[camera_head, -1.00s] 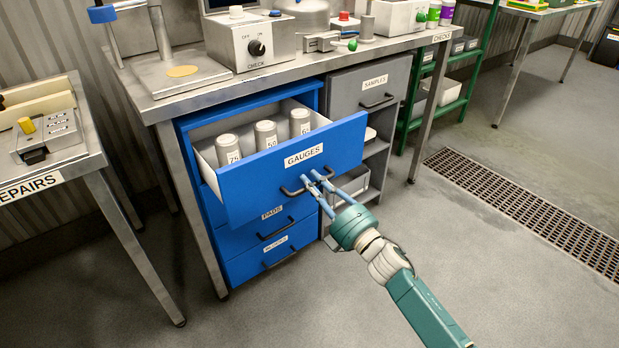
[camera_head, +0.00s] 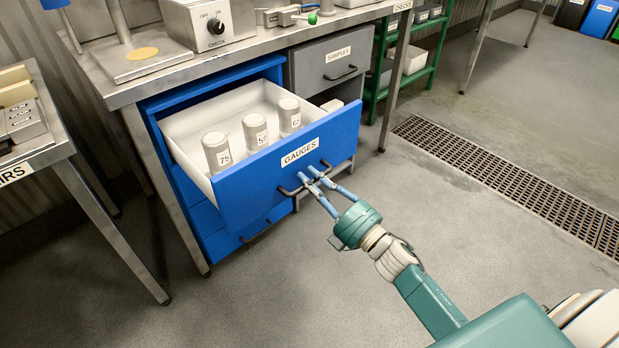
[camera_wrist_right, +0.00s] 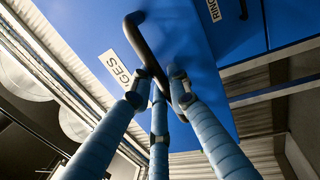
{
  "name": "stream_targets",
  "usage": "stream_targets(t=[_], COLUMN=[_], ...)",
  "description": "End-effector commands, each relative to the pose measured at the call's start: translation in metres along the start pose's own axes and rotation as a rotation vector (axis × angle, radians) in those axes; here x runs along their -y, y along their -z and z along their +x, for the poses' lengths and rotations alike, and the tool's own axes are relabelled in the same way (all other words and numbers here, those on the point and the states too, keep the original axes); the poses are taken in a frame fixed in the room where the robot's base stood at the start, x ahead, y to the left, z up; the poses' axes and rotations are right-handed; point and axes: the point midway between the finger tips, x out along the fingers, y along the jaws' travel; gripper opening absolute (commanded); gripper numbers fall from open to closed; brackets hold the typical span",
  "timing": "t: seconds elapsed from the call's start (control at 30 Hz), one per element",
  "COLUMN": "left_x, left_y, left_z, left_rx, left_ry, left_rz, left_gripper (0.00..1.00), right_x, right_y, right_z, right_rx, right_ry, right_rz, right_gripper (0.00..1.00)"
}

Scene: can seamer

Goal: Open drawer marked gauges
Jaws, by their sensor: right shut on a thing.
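The blue drawer marked GAUGES (camera_head: 250,190) stands well out of the blue cabinet under the steel bench. Its label (camera_head: 299,151) is on the front. Inside are three pale cylinders (camera_head: 255,131) marked 75, 50 and a third partly unclear number. My right gripper (camera_head: 312,178) is shut on the dark bar handle (camera_head: 290,191) of this drawer. In the right wrist view the fingers close around the handle (camera_wrist_right: 148,50). My left gripper is out of view.
A closed grey drawer marked SAMPLES (camera_head: 330,62) is right of the open drawer. Another steel table (camera_head: 60,150) stands at the left. A green shelf (camera_head: 385,75) and a floor grate (camera_head: 500,180) are at the right. The floor in front is clear.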

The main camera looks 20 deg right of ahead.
Motion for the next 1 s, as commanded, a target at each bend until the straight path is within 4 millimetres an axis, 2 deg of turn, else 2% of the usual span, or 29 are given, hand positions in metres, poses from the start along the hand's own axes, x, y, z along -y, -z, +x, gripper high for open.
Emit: stream_targets(t=[0.13,0.17,0.2,0.23,0.5,0.63,0.77,1.0], left_x=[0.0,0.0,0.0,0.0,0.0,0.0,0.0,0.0], left_y=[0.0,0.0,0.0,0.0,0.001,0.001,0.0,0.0], left_z=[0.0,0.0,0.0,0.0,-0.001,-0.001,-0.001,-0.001], left_rx=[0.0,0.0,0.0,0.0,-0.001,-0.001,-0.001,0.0], left_ry=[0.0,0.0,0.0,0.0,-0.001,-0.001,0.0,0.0], left_rz=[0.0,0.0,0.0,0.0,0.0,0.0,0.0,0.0], left_gripper=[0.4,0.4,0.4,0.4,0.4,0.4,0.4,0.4], right_x=[0.003,0.003,0.003,0.003,0.001,0.002,0.003,0.003], right_y=[0.001,0.001,0.001,0.0,0.0,0.0,0.0,0.0], right_z=[-0.001,-0.001,-0.001,-0.001,-0.001,-0.01,-0.032,-0.084], right_rx=[0.0,0.0,0.0,0.0,0.0,0.001,0.001,0.002], right_ry=[0.005,0.005,0.005,0.005,0.002,0.004,0.007,0.007], right_rz=[0.001,0.001,0.001,0.001,0.001,0.001,0.001,0.003], right_gripper=[0.0,0.23,0.3,0.33,0.33,0.33,0.33,0.33])
